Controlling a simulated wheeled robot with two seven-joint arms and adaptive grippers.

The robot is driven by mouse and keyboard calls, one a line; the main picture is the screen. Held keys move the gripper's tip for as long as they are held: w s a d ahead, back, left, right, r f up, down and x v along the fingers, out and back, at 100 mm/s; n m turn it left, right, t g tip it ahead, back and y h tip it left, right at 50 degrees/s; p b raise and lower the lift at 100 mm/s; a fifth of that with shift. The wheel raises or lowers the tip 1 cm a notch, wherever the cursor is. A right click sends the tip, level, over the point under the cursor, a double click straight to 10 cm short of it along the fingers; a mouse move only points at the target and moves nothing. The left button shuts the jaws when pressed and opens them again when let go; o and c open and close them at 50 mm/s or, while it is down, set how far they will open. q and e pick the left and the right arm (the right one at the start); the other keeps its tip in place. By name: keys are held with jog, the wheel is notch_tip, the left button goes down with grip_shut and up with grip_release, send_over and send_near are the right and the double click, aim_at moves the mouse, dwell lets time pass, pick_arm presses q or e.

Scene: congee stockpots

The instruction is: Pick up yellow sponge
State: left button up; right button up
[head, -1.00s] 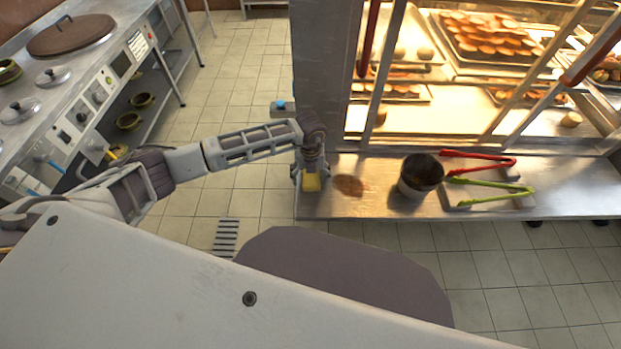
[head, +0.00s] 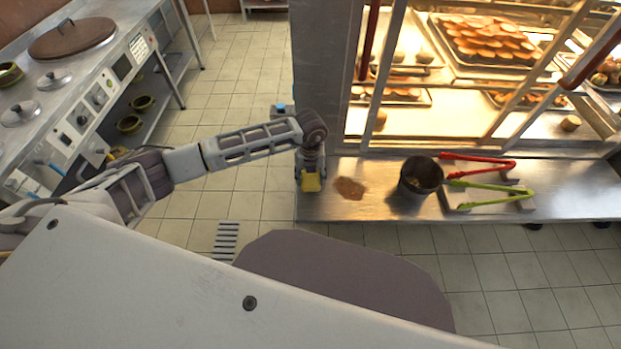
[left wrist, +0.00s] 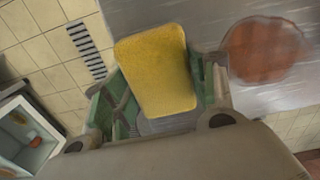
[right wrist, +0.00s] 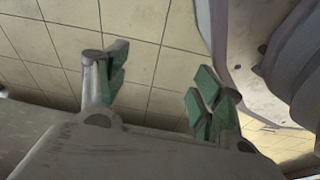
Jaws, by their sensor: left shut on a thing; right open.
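The yellow sponge (head: 311,184) is at the left end of the steel counter in the head view. My left gripper (head: 310,172) is shut on it from above. In the left wrist view the sponge (left wrist: 157,70) sits between the green-padded fingers (left wrist: 160,100), one on each side. Whether the sponge touches the counter or is just above it, I cannot tell. My right gripper (right wrist: 158,88) is open and empty in the right wrist view, with floor tiles beyond it. It does not show in the head view.
A brown stain (head: 349,188) lies on the counter (head: 385,208) right of the sponge. A glass display case with baked goods rises behind. A stove (head: 70,95) stands at the left.

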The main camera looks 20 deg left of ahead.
aim_at(310, 176)
pick_arm(q)
notch_tip(310, 176, up, 7)
jog(key=shift+r+p, duration=0.1)
jog(key=shift+p, duration=0.25)
jog(key=shift+r, duration=0.6)
jog(key=shift+o, duration=1.4)
jog(key=shift+c, duration=0.9)
pick_arm(e)
jog(key=shift+s+d+f, duration=0.5)
jog(key=shift+s+f, duration=0.15)
jog(key=shift+f, duration=0.2)
